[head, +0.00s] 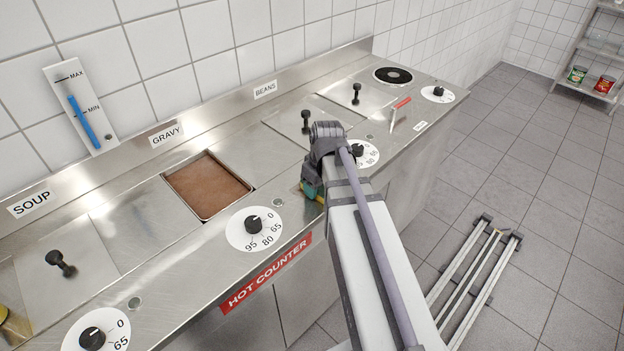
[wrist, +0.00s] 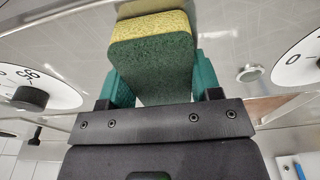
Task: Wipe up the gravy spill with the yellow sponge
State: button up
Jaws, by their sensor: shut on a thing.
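My gripper (head: 312,188) is low over the front part of the steel counter, right of the gravy dial. In the wrist view its teal fingers (wrist: 155,75) are shut on the sponge (wrist: 152,52), which has a green face and a yellow layer. In the head view only a small bit of the sponge shows beside my arm. A yellowish reflection lies just past the sponge in the wrist view; I cannot tell whether it touches the steel. The gravy well (head: 208,185) is open and holds brown gravy. I cannot make out a gravy spill; my arm hides part of the counter.
Dials stand along the counter front, including the gravy dial (head: 254,229). Knobbed lids cover the soup and beans wells. A white gauge (head: 82,108) leans against the wall.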

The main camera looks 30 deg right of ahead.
aim_at(294, 180)
jog(key=shift+s+a+f, duration=0.15)
jog(key=shift+s+a, duration=0.15)
jog(key=shift+a, duration=0.45)
jog(key=shift+w+a, duration=0.25)
jog(key=shift+w, duration=0.4)
jog(key=shift+w+a, duration=0.25)
jog(key=shift+w, duration=0.35)
jog(key=shift+w+a, duration=0.25)
jog(key=shift+w, duration=0.4)
jog(key=shift+w+a, duration=0.25)
jog(key=shift+w, duration=0.6)
jog(key=shift+w+a, duration=0.25)
jog(key=shift+w, duration=0.6)
notch_tip(294, 180, up, 6)
jog(key=p, duration=0.5)
jog(key=shift+p, duration=0.3)
notch_tip(294, 180, up, 3)
jog(key=p, duration=0.3)
